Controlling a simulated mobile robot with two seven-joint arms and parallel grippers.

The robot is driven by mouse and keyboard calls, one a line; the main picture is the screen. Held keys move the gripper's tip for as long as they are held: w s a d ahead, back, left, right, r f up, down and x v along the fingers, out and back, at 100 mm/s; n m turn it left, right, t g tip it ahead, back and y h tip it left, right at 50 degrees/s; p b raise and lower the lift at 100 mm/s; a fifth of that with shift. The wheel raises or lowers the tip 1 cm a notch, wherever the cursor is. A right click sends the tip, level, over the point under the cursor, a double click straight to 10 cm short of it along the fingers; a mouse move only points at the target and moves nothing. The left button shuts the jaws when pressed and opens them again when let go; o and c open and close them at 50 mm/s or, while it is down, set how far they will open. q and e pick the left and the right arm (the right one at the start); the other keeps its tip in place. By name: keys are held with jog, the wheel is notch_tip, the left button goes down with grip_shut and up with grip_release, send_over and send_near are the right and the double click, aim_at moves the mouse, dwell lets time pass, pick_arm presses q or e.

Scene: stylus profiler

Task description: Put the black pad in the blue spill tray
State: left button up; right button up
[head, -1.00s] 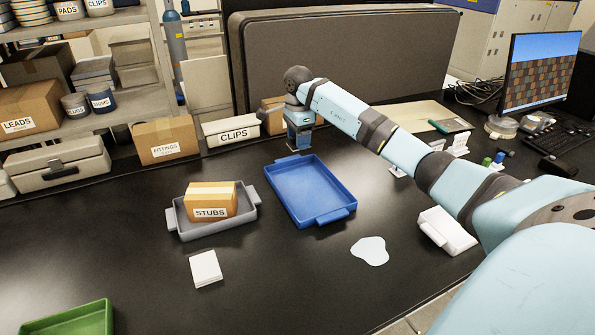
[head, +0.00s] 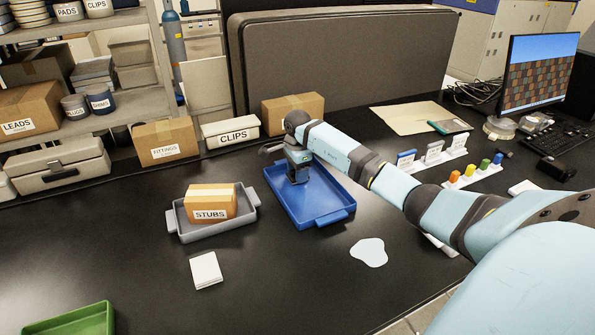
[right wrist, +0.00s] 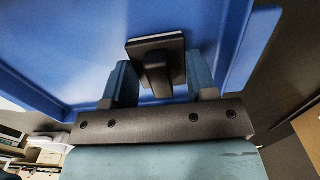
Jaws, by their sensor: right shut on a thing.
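The blue spill tray (head: 325,219) lies on the dark bench in the middle of the head view; its blue floor (right wrist: 60,45) fills much of the right wrist view. My right gripper (head: 298,181) points down over the far left part of the tray. In the right wrist view the black pad (right wrist: 172,42), a square plate with a block-like grip, sits between the two fingers of my right gripper (right wrist: 160,82), which is shut on it. The pad appears inside the tray's outline; I cannot tell whether it touches the floor. My left gripper is not in view.
A grey tray (head: 184,229) with a STUBS box (head: 211,204) stands just left of the blue tray. A pale puddle (head: 369,252) and a white pad stack (head: 206,270) lie in front. A cardboard box (head: 293,110) and CLIPS bin (head: 231,133) stand behind.

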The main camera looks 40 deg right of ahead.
jog(key=shift+f, duration=0.15)
jog(key=o, duration=0.9)
jog(key=shift+r, duration=0.2)
notch_tip(320, 180, up, 12)
jog(key=b, duration=0.1)
